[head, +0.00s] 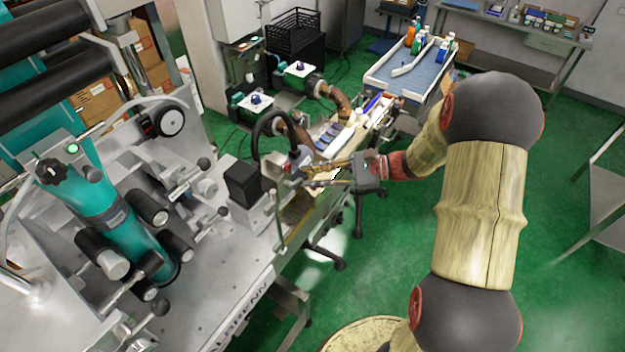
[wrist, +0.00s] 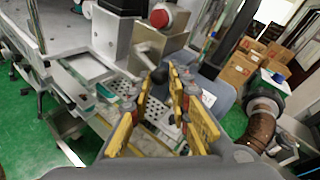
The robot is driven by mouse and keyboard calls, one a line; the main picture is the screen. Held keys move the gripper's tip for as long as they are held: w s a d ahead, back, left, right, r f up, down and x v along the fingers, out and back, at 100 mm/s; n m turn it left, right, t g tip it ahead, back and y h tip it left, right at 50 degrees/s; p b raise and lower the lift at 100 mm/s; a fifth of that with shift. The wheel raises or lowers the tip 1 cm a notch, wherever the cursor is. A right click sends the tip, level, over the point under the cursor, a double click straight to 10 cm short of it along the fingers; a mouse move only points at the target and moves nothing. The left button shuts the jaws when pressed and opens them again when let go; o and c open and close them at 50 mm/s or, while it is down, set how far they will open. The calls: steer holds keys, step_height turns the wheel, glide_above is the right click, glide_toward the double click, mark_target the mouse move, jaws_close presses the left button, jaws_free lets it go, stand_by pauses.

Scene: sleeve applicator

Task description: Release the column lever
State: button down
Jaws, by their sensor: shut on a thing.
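My gripper (head: 312,174) reaches in from the right to the machine's column at the far end of the steel table. In the wrist view, its yellow-padded fingers (wrist: 160,86) close around a dark lever (wrist: 150,56), whose knob end lies between the fingertips. The lever comes out of a grey metal block (wrist: 114,36) on the column. The fingers partly hide the lever's end. In the head view the lever is too small and covered to make out.
A red button (wrist: 160,16) sits just above the lever. A black curved hose (head: 270,122) and a black box (head: 243,182) stand beside the column. A conveyor (head: 400,78) with bottles lies behind.

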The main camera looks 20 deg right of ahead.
steer(key=shift+r+n+h+b, duration=0.35)
steer(key=shift+r+n+h, duration=0.35)
steer(key=shift+n, duration=0.1)
steer(key=c, duration=1.7)
jaws_free()
steer(key=shift+o, duration=0.2)
steer(key=shift+d, duration=0.1)
steer(key=v, duration=1.1)
steer(key=shift+s+d, duration=0.3)
steer(key=shift+r, duration=0.1)
